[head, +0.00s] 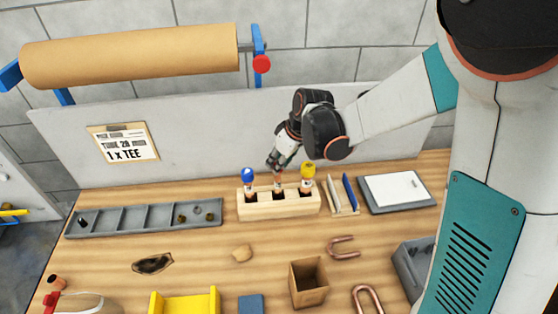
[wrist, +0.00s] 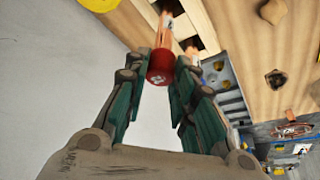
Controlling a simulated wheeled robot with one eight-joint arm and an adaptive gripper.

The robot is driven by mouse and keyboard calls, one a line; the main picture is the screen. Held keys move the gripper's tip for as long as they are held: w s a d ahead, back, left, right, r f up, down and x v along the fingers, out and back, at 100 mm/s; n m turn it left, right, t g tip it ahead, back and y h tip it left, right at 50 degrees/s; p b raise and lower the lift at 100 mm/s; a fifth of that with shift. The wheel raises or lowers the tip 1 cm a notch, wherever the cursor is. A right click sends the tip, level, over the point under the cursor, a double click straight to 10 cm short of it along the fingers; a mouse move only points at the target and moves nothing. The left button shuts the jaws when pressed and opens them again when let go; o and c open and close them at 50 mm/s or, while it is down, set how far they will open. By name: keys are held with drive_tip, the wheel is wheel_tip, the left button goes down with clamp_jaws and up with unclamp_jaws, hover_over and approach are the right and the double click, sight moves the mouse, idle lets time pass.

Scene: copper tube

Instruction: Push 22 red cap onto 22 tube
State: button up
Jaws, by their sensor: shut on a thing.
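The red cap (wrist: 160,68) is between my gripper's fingertips (wrist: 157,85) in the wrist view, and the fingers are closed on its sides. The copper 22 tube (wrist: 165,32) is in line with the cap and seems to meet it; how far the cap sits over the tube end cannot be told. In the head view my gripper (head: 278,162) points down over the middle tube (head: 279,183), which stands in the wooden rack (head: 283,210). My fingers mostly hide the cap there.
A blue-capped tube (head: 248,176) stands left of the middle tube and a yellow-capped one (head: 307,175) right of it, both close to my gripper. The grey back panel (head: 210,146) stands behind.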

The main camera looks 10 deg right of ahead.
drive_tip(key=shift+f+b, duration=1)
drive_tip(key=shift+f, duration=0.2)
drive_tip(key=o, duration=0.7)
drive_tip(key=shift+o, duration=0.2)
drive_tip(key=shift+r, duration=0.15)
drive_tip(key=v, duration=1.1)
drive_tip(key=shift+s+r, duration=0.25)
drive_tip(key=shift+r, duration=0.05)
drive_tip(key=shift+d, duration=0.15)
